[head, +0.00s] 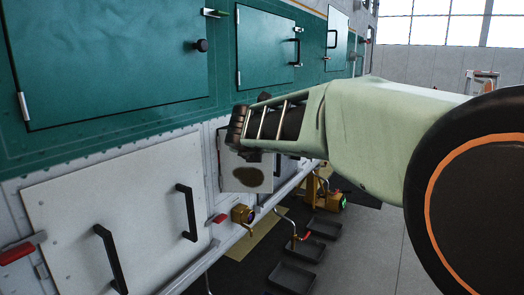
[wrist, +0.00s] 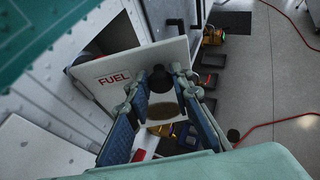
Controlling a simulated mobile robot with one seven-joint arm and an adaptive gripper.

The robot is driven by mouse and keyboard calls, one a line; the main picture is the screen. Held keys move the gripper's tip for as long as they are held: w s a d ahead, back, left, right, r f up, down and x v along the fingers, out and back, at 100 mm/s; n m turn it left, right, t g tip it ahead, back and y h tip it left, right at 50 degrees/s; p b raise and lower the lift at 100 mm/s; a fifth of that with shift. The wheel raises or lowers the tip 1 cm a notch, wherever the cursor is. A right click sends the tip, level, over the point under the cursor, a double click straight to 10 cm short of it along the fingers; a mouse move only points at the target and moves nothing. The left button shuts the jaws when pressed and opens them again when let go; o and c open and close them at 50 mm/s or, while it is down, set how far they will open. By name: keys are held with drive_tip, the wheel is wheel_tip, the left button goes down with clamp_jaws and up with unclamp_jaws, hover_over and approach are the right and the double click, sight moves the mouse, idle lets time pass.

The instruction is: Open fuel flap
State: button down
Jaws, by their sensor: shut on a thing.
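The fuel flap is a pale panel with red "FUEL" lettering in the wrist view (wrist: 118,70). It stands swung out from the white wall, with a dark opening (wrist: 98,46) visible behind it. In the head view the flap (head: 236,180) shows below my gripper, with a dark oval patch on its face. My gripper (wrist: 158,85) has its fingers either side of a dark knob (wrist: 160,76) at the flap and is shut on it. In the head view my gripper (head: 238,128) is at the flap's upper edge, and the exact contact is hidden.
A white panel with two black handles (head: 115,215) is on the wall at left. Teal doors (head: 110,60) are above. A rail (head: 240,235) runs along below the flap. Black trays (head: 295,272) and yellow equipment (head: 318,190) stand on the floor.

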drive_tip(key=s+a+m+g+h+p, duration=0.1)
drive_tip(key=s+a+m+g+h, duration=0.1)
drive_tip(key=s+a+m+h, duration=0.2)
drive_tip(key=shift+s+a+m+h, duration=0.2)
drive_tip(key=shift+s+m+h, duration=0.6)
drive_tip(key=shift+m+h, duration=0.9)
drive_tip(key=shift+g, duration=0.3)
drive_tip(key=shift+h, duration=0.3)
drive_tip(key=c, duration=1.7)
unclamp_jaws()
drive_tip(key=v, duration=1.2)
drive_tip(key=shift+s, duration=0.1)
